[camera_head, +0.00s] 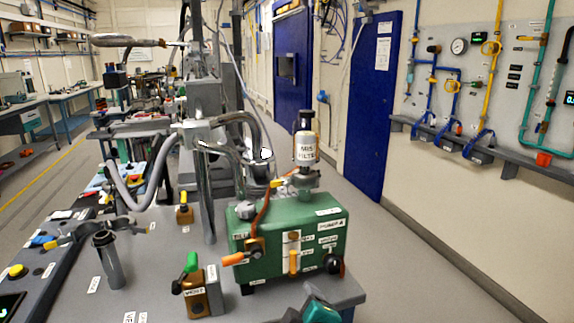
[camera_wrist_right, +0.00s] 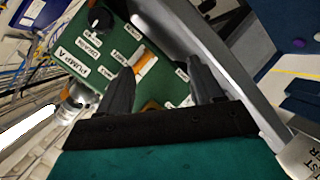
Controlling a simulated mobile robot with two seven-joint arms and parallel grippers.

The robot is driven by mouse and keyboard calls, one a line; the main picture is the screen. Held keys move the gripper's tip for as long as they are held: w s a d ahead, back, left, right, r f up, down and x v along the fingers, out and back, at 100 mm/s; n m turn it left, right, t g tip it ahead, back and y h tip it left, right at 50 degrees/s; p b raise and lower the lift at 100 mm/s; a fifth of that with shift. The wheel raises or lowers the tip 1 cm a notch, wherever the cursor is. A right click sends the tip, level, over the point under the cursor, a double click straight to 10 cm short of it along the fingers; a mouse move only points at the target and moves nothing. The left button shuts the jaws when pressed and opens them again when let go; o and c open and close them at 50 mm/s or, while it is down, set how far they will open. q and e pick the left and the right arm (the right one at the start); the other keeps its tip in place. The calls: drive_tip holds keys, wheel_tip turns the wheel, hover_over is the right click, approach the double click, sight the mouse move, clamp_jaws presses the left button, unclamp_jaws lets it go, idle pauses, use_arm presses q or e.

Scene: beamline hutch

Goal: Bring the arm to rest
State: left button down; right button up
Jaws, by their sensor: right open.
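My right gripper (camera_head: 306,302) shows at the bottom of the head view as a teal body with dark fingers, in front of the green pump box (camera_head: 285,262). In the right wrist view the two dark fingers (camera_wrist_right: 160,72) stand apart with nothing held between them. They point towards the labelled front of the green pump box (camera_wrist_right: 118,48). An orange-yellow lever (camera_wrist_right: 147,60) on that front shows behind the gap between the fingers. I cannot tell how far the fingertips are from the box. My left gripper is not in view.
A mist filter bottle (camera_head: 306,148) stands on the pump. An orange handle (camera_head: 233,259) sticks out at its left, and a black knob (camera_head: 333,264) is at its front right. A green-handled valve (camera_head: 192,264) stands on the bench beside it. Floor is clear to the right.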

drive_tip(key=s+d+f+m+g, duration=0.2)
drive_tip(key=s+d+f+m, duration=0.8)
drive_tip(key=s+d+f, duration=0.5)
drive_tip(key=s+f, duration=0.2)
drive_tip(key=s, duration=0.1)
drive_tip(key=shift+s+f+g, duration=0.3)
drive_tip(key=shift+s, duration=0.05)
